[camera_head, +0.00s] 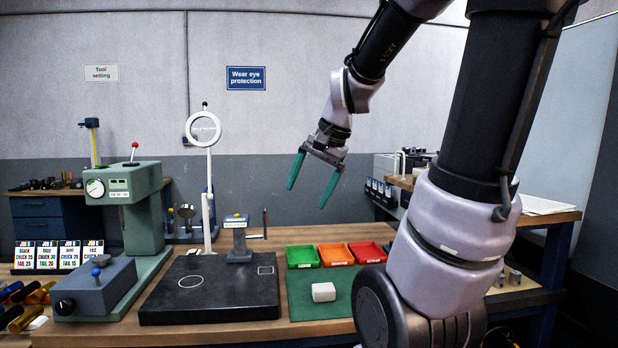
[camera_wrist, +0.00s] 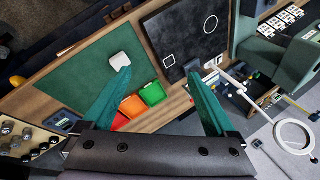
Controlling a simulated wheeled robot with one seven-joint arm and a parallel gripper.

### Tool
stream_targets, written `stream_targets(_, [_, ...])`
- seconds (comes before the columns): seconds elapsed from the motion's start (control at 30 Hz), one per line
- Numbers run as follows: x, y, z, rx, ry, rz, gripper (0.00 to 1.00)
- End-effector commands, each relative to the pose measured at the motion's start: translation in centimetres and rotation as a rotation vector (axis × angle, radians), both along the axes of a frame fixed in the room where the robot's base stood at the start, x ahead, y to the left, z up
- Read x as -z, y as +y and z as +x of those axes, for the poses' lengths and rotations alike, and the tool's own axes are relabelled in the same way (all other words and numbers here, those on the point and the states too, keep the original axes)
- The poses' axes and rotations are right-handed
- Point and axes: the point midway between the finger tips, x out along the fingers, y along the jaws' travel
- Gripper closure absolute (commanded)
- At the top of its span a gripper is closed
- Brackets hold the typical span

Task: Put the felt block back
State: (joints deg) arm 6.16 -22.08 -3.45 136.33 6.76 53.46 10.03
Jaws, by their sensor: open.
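The felt block looks like a small off-white block (camera_head: 323,292) lying on the green mat (camera_head: 300,308), just right of the black plate (camera_head: 215,308). In the wrist view the block (camera_wrist: 120,60) shows just beyond the tip of the left finger. My gripper (camera_head: 308,196) has two green fingers spread apart with nothing between them. It hangs in the air high above the bench. The black plate carries a white circle outline (camera_head: 190,282) and a white square outline (camera_head: 265,270), both empty.
Green (camera_head: 302,256), orange (camera_head: 335,254) and red (camera_head: 367,252) trays stand behind the mat. A small grey stand (camera_head: 238,240) is on the plate's back edge. A ring lamp (camera_head: 203,130) rises behind it. A green press (camera_head: 130,215) stands left. The mat around the block is clear.

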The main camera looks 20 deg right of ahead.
Motion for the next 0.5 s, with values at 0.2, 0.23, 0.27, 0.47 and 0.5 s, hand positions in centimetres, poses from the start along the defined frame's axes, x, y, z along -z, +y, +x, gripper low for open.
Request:
stream_targets(0.2, [-3.4,2.8,-5.7,-0.249,-0.2,-0.171,0.08])
stream_targets(0.23, [-3.6,3.0,-6.2,-0.272,-0.217,-0.189,0.08])
stream_targets(0.27, [-3.7,3.2,-6.6,-0.29,-0.232,-0.203,0.08])
stream_targets(0.47, [-4.1,3.5,-8.0,-0.348,-0.278,-0.253,0.08])
stream_targets(0.5, [-4.1,3.6,-8.0,-0.349,-0.279,-0.255,0.08])
